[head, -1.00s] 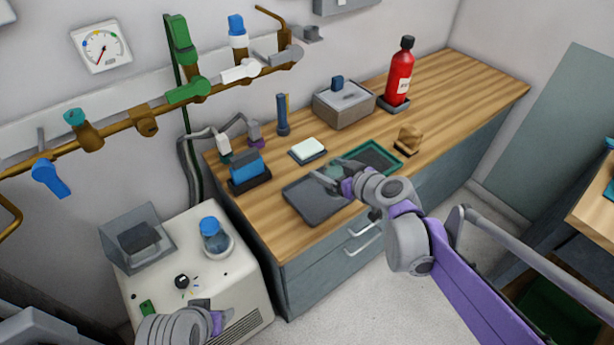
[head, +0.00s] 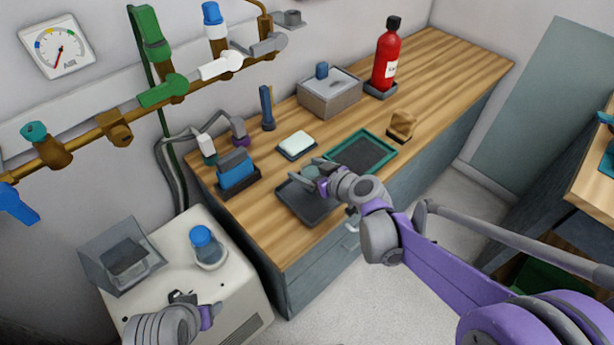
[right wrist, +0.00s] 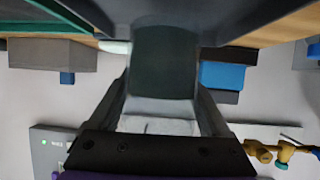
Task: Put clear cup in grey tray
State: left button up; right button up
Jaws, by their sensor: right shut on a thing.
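My right gripper (head: 308,174) is over the grey tray (head: 304,208) on the wooden counter in the head view. In the right wrist view its two fingers (right wrist: 165,95) close on both sides of a clear cup (right wrist: 165,60). The cup looks dark and see-through there, with the tray's dark surface close to it at the top of the picture. I cannot tell whether the cup touches the tray. In the head view the gripper mostly hides the cup. My left gripper (head: 207,316) is low at the left, by the white cabinet; its jaws are too small to read.
A green-rimmed tray (head: 388,144) lies right behind the grey tray. A white-topped pad (head: 296,144), a blue block in a dark holder (head: 237,171), a grey box (head: 330,97) and a red bottle (head: 386,58) stand further back. A blue-capped jar (head: 207,248) stands on the white cabinet.

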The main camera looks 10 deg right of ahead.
jog(key=shift+f, duration=1.25)
jog(key=shift+f+b, duration=0.15)
jog(key=shift+b, duration=0.15)
jog(key=o, duration=1.3)
